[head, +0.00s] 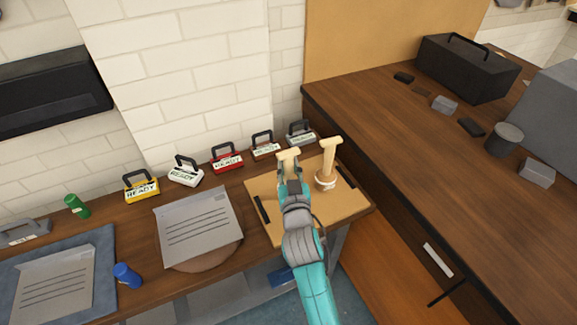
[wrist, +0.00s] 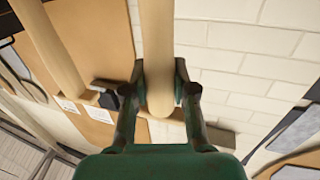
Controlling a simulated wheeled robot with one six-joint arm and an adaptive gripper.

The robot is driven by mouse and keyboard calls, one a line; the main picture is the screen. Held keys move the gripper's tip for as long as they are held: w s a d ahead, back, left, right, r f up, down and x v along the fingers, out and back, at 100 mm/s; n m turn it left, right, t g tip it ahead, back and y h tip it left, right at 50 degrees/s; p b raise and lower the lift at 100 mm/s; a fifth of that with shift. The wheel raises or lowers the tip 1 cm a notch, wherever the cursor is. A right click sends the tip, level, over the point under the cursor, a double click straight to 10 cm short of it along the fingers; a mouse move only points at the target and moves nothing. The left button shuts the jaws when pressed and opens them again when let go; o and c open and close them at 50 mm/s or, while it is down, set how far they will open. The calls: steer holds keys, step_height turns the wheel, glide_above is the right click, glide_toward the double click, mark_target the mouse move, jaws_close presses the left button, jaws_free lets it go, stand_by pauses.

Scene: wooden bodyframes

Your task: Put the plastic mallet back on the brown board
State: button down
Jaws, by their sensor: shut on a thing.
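My gripper (head: 290,178) is over the brown board (head: 262,222) in the head view, shut on a pale wooden mallet handle (wrist: 157,45). In the wrist view my gripper (wrist: 158,88) has one finger on each side of this handle, near its rounded end. The held mallet's pale top (head: 288,155) shows just beyond the fingers in the head view. Its lower part is hidden by my arm, so I cannot tell whether it touches the board.
Several toolbox-shaped holders (head: 228,158) line the wall behind the board. A grey sheet (head: 198,225) lies left of the board. The right counter (head: 430,150) rises beside the board.

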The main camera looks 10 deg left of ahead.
steer(key=shift+f, duration=0.1)
steer(key=c, duration=0.9)
jaws_free()
steer(key=shift+c, duration=0.2)
steer(key=v, duration=1.2)
